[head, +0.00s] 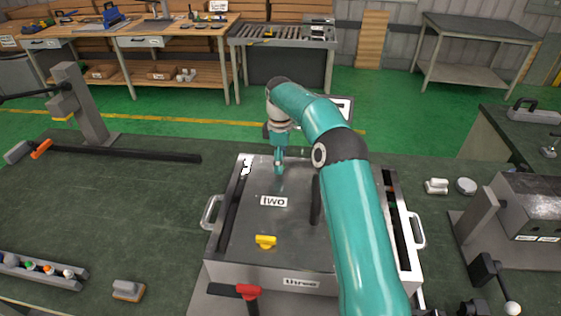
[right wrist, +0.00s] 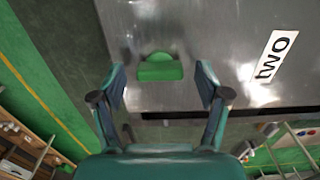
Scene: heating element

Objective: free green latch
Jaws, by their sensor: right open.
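The green latch (right wrist: 160,69) is a small block with a rounded tab on the grey metal plate, near the plate's edge, in the right wrist view. My right gripper (right wrist: 161,82) is open, one finger on each side of the latch with gaps between. In the head view my right gripper (head: 279,166) points down at the far edge of the box lid (head: 240,222) and hides the latch there. I cannot tell its height above the plate. My left gripper is not in view.
A yellow latch (head: 265,241) and a red-handled clamp (head: 248,292) are at the lid's near side. The box has side handles (head: 211,212). A grey stand (head: 85,110) is at left, a metal fixture (head: 525,210) at right. The green-black bench (head: 130,205) is mostly clear at left.

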